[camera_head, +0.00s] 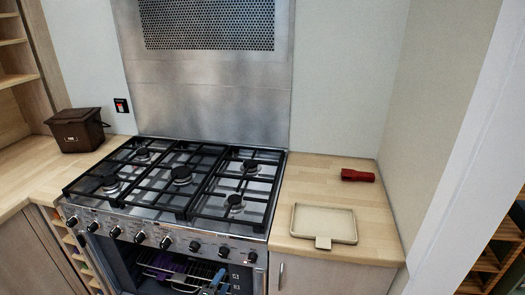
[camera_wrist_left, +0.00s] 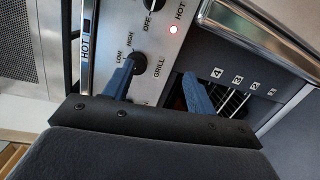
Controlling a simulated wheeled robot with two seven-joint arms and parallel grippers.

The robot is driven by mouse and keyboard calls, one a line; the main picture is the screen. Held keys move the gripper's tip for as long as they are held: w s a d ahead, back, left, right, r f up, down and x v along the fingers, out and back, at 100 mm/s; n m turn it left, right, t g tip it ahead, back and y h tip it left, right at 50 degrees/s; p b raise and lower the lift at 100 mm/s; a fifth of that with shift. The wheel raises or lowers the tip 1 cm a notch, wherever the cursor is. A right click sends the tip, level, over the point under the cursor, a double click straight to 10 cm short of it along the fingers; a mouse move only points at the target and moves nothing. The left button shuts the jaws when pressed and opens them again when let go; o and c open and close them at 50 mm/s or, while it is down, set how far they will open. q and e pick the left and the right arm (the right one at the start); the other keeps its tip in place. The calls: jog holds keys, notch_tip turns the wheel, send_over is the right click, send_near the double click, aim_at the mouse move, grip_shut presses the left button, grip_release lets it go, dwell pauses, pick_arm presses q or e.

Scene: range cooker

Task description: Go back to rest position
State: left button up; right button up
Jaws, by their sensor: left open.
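My left gripper (camera_head: 215,281) shows only in part at the bottom edge of the head view, in front of the open oven compartment. In the left wrist view its two blue fingers (camera_wrist_left: 160,88) are apart with nothing held between them. One finger overlaps a black knob (camera_wrist_left: 132,63) beside the GRILL marking; I cannot tell whether they touch. The other finger is over the dark oven opening (camera_wrist_left: 238,100). My right gripper is in neither view.
The range cooker (camera_head: 180,180) has black grates and a row of front knobs. A rack (camera_head: 180,277) shows inside it. A beige tray (camera_head: 323,221) and a red object (camera_head: 357,175) lie on the right counter. A brown bin (camera_head: 77,130) stands at left.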

pick_arm(q)
jog(key=s+d+f+m+g+y, duration=0.1)
jog(key=s+f+m+g, duration=0.5)
jog(key=f, duration=0.7)
jog(key=s+d+f+m+g, duration=0.1)
jog(key=s+f+m+g, duration=0.2)
jog(key=s+f+m, duration=0.65)
jog(key=s+a+f+m+g+y, duration=0.1)
jog(key=s+a+f+g+y, duration=0.1)
jog(key=s+f, duration=0.7)
jog(key=s+a+f+m+g+y, duration=0.1)
jog(key=s+a+f+g, duration=0.2)
jog(key=s+f, duration=0.7)
jog(key=shift+s+a+g+y, duration=0.3)
jog(key=shift+s+a+y, duration=0.1)
jog(key=shift+s+a, duration=0.6)
